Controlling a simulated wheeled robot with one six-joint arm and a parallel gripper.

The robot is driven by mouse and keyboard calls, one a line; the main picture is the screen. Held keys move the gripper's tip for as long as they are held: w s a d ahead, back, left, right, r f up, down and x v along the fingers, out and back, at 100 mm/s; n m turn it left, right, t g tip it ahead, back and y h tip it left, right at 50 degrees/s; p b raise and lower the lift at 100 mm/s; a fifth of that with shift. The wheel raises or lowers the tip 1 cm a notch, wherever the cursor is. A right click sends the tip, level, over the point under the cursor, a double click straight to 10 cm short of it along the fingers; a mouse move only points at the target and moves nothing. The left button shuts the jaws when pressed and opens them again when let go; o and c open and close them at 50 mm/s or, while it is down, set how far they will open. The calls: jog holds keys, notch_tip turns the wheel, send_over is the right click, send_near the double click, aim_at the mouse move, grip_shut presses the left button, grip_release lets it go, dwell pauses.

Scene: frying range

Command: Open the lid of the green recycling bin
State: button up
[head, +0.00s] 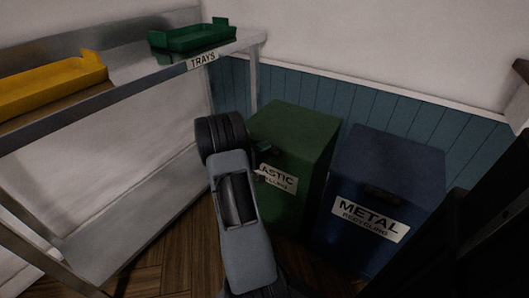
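The green recycling bin (308,135) stands against the back wall, right of the shelf. Its flat top looks closed. My grey arm rises in front of the bin's left side. Dark shapes (266,155) show at the bin's upper front, just right of my arm. They may be part of my gripper or the bin's handle. I cannot make out the fingertips, or whether they touch the bin.
A blue bin (390,160) labelled "METAL RECYCLING" stands close on the right, its top closed. A metal shelf (130,75) labelled "TRAYS" on the left holds a yellow tray (50,85) and a green tray (195,38). A dark object (470,240) blocks the lower right.

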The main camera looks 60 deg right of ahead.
grip_shut()
dwell(0.3)
